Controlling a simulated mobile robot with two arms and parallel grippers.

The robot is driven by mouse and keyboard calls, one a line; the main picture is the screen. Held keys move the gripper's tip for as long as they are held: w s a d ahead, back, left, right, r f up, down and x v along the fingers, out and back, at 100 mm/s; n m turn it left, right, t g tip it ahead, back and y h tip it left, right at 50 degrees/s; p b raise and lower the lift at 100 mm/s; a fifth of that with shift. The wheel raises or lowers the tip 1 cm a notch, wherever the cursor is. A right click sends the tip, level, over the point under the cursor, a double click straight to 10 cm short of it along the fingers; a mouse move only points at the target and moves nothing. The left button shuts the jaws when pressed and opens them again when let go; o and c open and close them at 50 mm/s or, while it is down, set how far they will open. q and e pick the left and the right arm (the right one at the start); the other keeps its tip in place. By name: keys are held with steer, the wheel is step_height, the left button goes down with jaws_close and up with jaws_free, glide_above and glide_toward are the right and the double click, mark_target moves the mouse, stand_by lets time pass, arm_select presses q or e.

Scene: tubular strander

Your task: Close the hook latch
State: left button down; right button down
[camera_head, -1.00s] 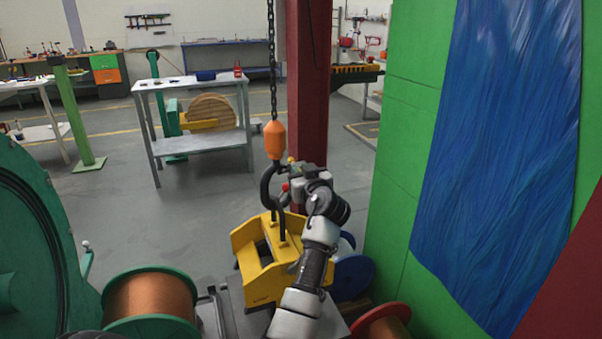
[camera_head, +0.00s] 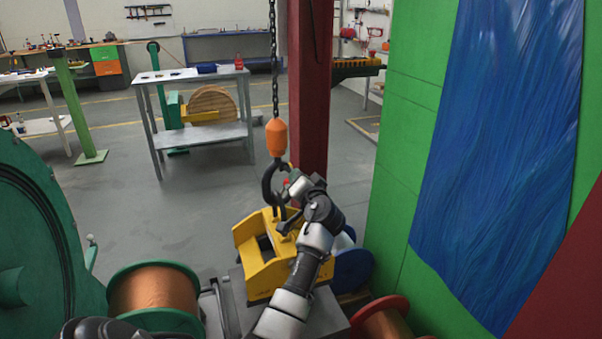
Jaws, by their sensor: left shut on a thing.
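A dark hook (camera_head: 267,184) hangs under an orange hook block (camera_head: 276,138) on a chain. Its lower part reaches the top of a yellow lifting frame (camera_head: 262,280). My right gripper is not in view.
A dark red column (camera_head: 309,90) stands just behind the hook. A green panel with a blue sheet (camera_head: 500,150) rises at the right. A copper-wound spool (camera_head: 153,289) and a large green wheel (camera_head: 40,235) are at the left. Open floor (camera_head: 200,215) lies left of the hook.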

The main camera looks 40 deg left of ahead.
arm_select(q)
steer(key=shift+s+a+f+m+p, duration=0.15)
steer(key=shift+m+p, duration=0.25)
steer(key=shift+m, duration=0.35)
steer(key=shift+s+f+m+p, duration=0.2)
steer(key=shift+m+p, duration=0.15)
steer(key=shift+m, duration=0.35)
steer(key=shift+s+a+f+m+p, duration=0.15)
steer(key=shift+m+p, duration=0.25)
steer(key=shift+m, duration=0.35)
steer(key=shift+d, duration=0.1)
steer(key=c, duration=1.1)
jaws_free()
steer(key=shift+o, duration=0.2)
steer(key=v, duration=1)
steer(key=shift+s+d+b, duration=0.2)
steer(key=shift+d+b, duration=0.15)
steer(key=shift+b, duration=0.05)
